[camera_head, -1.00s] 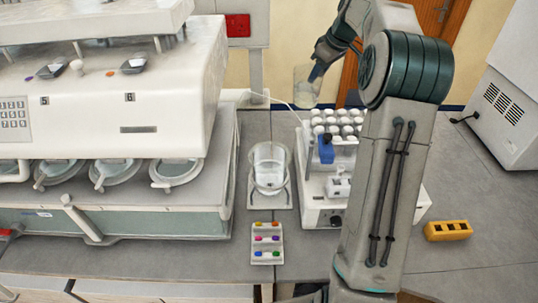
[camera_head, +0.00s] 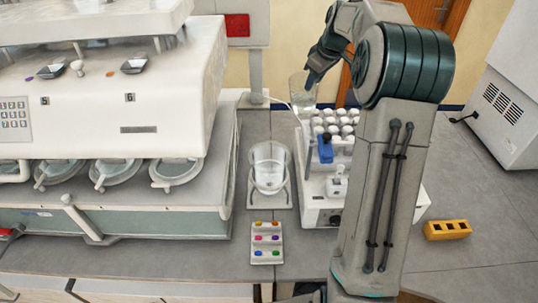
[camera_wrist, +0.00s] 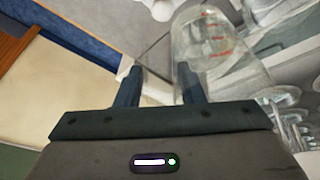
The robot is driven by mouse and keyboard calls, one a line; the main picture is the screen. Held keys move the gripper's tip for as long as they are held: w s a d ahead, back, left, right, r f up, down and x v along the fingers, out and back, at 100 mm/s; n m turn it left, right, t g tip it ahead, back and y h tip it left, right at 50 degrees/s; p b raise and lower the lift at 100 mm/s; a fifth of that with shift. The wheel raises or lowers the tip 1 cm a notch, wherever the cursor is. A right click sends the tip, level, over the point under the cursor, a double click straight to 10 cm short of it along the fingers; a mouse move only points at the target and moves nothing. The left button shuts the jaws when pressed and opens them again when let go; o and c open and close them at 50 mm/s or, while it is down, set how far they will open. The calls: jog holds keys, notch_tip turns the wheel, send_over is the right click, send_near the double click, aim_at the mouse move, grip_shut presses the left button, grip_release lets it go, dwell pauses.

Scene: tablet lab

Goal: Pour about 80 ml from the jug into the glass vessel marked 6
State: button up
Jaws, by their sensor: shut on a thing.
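The clear jug (camera_head: 301,92) is held in the air by my gripper (camera_head: 316,72), at the back of the bench above a rack of white caps. In the wrist view the jug (camera_wrist: 218,48) shows red graduation marks; its wall overlaps one finger of my gripper (camera_wrist: 160,85). Its liquid level is hard to tell. A round-bottomed glass vessel (camera_head: 270,160) stands upright in a holder on the bench, in front and left of the jug, clearly apart from it. I cannot read a mark on this vessel. The number 6 is on the machine's front panel at the left.
The large white machine (camera_head: 130,110) fills the left, with several glass vessels under its head. The capped rack unit (camera_head: 315,205) stands below the jug. A tray of coloured pieces (camera_head: 266,243) lies in front of the vessel. A yellow block (camera_head: 447,230) lies at the right.

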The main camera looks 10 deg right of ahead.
aim_at(292, 91)
jog(key=shift+s+a+r+n+t+h, duration=0.1)
jog(key=shift+s+a+n+t+h, duration=0.05)
jog(key=shift+s+a+t+h, duration=0.3)
jog(key=shift+s+a+r+n+t+h, duration=0.15)
jog(key=shift+s+a+t+h, duration=0.1)
jog(key=shift+a+h, duration=0.3)
jog(key=s+a+t+h, duration=0.1)
jog(key=s+a+h, duration=0.1)
jog(key=shift+a+n+t, duration=0.3)
jog(key=shift+a+t, duration=0.1)
jog(key=shift+s+a+t+h, duration=0.35)
jog(key=shift+a+t+h, duration=0.25)
jog(key=shift+h, duration=0.4)
jog(key=shift+s+a+f+t+h+b, duration=0.2)
jog(key=shift+t+h+b, duration=0.1)
jog(key=shift+b, duration=0.25)
jog(key=shift+f+n+b, duration=0.25)
jog(key=shift+n+b, duration=0.05)
jog(key=shift+b, duration=0.8)
jog(key=shift+s+a+r+h+b, duration=0.2)
jog(key=shift+h+b, duration=0.2)
jog(key=shift+b, duration=0.25)
jog(key=shift+r, duration=0.1)
jog(key=shift+s+a+r+n+t+h+b, duration=0.3)
jog(key=shift+a+r+t+h+b, duration=0.4)
jog(key=shift+b, duration=1.6)
